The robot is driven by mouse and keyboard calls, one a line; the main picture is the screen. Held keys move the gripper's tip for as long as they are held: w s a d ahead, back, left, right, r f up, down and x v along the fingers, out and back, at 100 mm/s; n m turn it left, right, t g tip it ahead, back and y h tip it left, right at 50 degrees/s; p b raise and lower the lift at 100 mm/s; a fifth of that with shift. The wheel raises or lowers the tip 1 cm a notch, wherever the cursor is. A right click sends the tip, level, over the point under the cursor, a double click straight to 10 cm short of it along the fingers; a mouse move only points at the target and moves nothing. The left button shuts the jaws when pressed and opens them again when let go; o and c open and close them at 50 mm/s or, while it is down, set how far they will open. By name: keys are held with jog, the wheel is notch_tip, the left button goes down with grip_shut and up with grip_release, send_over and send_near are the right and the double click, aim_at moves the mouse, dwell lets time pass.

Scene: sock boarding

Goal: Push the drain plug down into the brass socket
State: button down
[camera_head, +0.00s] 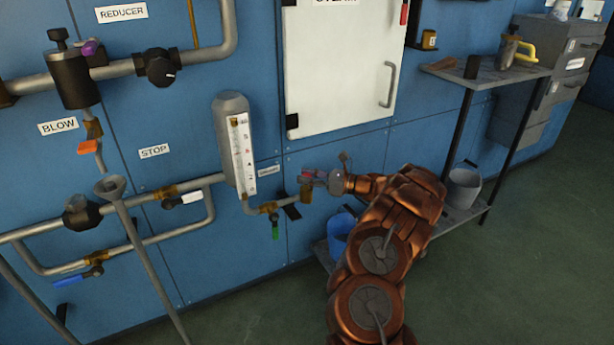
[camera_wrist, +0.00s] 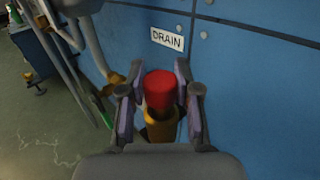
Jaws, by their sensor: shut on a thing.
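The drain plug (camera_wrist: 159,90) shows in the wrist view as a red cylinder between my fingers. The brass socket (camera_wrist: 160,126) is directly at the plug's lower end, and the two look in line. I cannot tell how deep the plug sits in it. My gripper (camera_wrist: 160,100) is shut on the red plug, one purple-padded finger on each side. In the head view my gripper (camera_head: 322,176) is at the wall beside the end of the low pipe. There the plug is mostly hidden, and a brass piece, the socket (camera_head: 306,194), shows beside the fingers.
A DRAIN label (camera_wrist: 167,39) is on the blue wall behind the plug. A gauge (camera_head: 238,147) and a green-handled valve (camera_head: 274,222) are left of my gripper. A blue bucket (camera_head: 340,232) stands below. A metal shelf (camera_head: 487,73) is at right.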

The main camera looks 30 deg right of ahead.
jog(key=shift+f+b, duration=0.3)
jog(key=shift+f, duration=0.9)
jog(key=c, duration=0.7)
grip_release()
jog(key=shift+c, duration=0.2)
jog(key=shift+s, duration=0.1)
jog(key=v, duration=1.2)
